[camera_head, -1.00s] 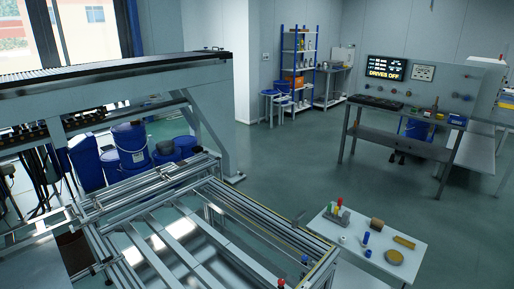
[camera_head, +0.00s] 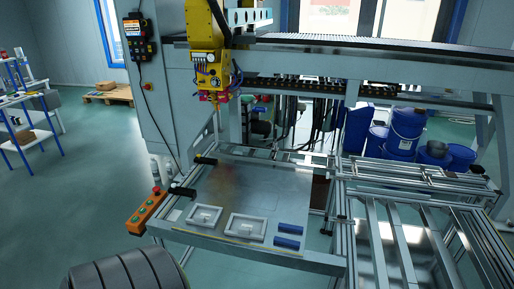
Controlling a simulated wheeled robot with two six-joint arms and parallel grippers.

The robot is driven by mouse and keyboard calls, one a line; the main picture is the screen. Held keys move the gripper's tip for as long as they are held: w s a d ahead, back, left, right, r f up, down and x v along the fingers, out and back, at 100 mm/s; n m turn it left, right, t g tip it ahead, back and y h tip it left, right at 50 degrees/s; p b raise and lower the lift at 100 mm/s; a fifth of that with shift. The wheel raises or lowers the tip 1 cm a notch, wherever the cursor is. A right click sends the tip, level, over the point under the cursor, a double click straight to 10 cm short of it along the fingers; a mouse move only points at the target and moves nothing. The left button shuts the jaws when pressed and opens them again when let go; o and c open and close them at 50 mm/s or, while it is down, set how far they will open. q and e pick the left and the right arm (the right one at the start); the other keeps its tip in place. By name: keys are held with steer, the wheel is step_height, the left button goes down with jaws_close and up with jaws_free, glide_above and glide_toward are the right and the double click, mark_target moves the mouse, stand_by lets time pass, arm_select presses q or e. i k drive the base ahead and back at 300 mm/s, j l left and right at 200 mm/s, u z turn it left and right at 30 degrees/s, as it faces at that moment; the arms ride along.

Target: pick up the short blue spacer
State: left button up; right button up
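Two blue cylindrical pieces lie side by side near the front right corner of the panel fixture's flat plate (camera_head: 245,190). One blue piece (camera_head: 290,228) is a little farther back, and the other blue piece (camera_head: 287,243) is nearer the front edge. They look close to equal in length, and I cannot tell which, if either, is the short blue spacer. Neither of my grippers is in view.
Two pale rectangular frames, the left frame (camera_head: 205,217) and the right frame (camera_head: 247,227), lie left of the blue pieces. Black clamps (camera_head: 182,192) sit on the plate's left edge, by an orange button box (camera_head: 148,212). A yellow machine head (camera_head: 207,45) hangs behind.

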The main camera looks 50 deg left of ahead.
mark_target(277, 240)
steer(key=u, duration=1.4)
